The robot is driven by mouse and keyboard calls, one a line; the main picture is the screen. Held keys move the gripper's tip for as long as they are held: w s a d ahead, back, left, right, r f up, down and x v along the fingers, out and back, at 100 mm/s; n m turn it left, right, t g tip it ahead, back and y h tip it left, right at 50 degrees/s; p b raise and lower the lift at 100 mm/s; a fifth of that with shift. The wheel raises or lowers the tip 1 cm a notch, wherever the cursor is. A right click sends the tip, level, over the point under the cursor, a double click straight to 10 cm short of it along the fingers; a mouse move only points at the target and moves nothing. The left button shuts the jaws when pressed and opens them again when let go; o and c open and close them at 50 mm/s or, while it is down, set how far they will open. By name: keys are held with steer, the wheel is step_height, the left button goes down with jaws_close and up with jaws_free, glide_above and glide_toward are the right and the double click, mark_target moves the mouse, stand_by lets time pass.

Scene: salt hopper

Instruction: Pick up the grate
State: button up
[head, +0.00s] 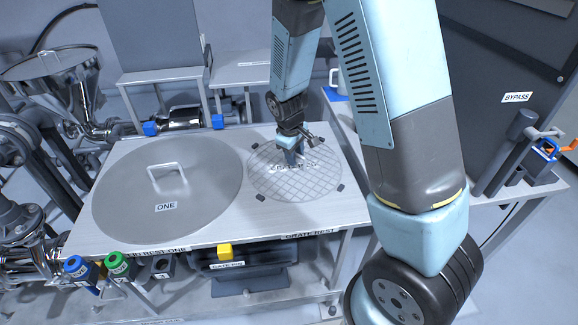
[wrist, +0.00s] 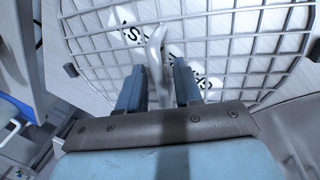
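The grate (head: 312,186) is a round metal mesh disc lying flat on the right part of the steel table. White label pieces with dark lettering show through its bars. In the wrist view the mesh (wrist: 235,46) fills the upper part. Its pale upright handle (wrist: 156,62) stands between the two blue fingers of my gripper (wrist: 160,82). My gripper (head: 292,158) is low over the middle of the grate in the head view. The fingers are apart with the handle between them, and a gap seems to show beside it. My wrist hides part of the grate in the head view.
A round lid (head: 200,215) marked ONE, with a raised handle (head: 167,173), lies left of the grate on the steel table (head: 110,240). Small dark blocks edge the grate. A dark panel marked BYPASS (head: 516,97) stands at right. Pipes and a hopper (head: 50,68) crowd the left.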

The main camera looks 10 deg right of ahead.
steer(key=shift+f, duration=0.15)
steer(key=shift+c, duration=0.4)
jaws_close()
